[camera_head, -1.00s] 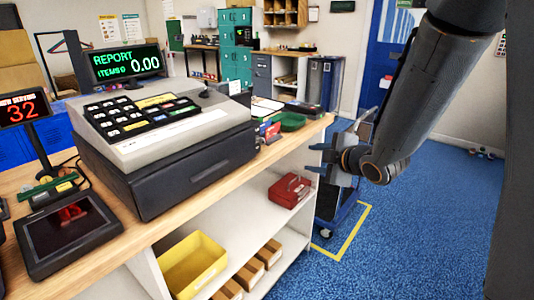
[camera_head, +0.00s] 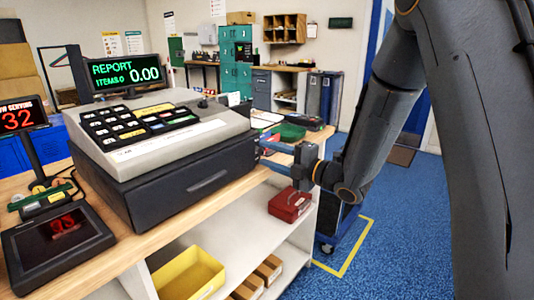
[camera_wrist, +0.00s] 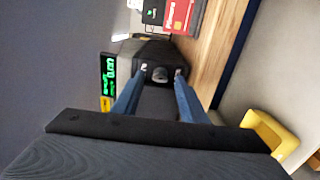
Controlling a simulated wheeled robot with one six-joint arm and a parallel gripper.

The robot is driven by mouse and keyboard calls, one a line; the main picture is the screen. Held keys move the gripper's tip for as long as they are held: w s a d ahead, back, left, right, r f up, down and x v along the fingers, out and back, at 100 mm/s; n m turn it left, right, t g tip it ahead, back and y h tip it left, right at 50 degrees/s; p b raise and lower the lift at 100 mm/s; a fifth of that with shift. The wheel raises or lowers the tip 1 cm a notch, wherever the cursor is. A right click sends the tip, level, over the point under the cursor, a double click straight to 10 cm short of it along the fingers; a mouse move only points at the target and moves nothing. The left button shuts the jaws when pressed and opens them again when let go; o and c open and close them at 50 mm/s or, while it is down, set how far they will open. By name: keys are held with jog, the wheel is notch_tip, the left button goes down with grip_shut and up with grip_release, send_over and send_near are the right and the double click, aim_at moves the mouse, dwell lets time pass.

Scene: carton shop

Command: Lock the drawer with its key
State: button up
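The cash register (camera_head: 165,118) stands on the wooden counter, and its black drawer (camera_head: 180,195) is closed beneath it. My gripper (camera_head: 264,161) is just right of the drawer's right end, with its fingers pointing left toward it. In the wrist view my two blue fingers (camera_wrist: 160,88) are apart. The dark end of the drawer unit (camera_wrist: 150,50) lies beyond them. A small dark rounded piece (camera_wrist: 160,74) shows between the fingertips; I cannot tell whether it is the key or the lock, or whether the fingers touch it.
A customer display (camera_head: 125,74) stands behind the register. A card reader (camera_head: 58,240) and a number sign (camera_head: 22,115) are at the left. A red cash box (camera_head: 289,204) and a yellow bin (camera_head: 187,275) sit on the shelf below. Blue floor is free at the right.

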jog(key=shift+w+a, duration=0.3)
jog(key=shift+a, duration=0.15)
grip_shut()
jog(key=shift+m, duration=0.8)
grip_release()
jog(key=b+v, duration=0.1)
jog(key=v, duration=0.6)
jog(key=shift+s+d, duration=0.25)
jog(key=shift+d, duration=0.1)
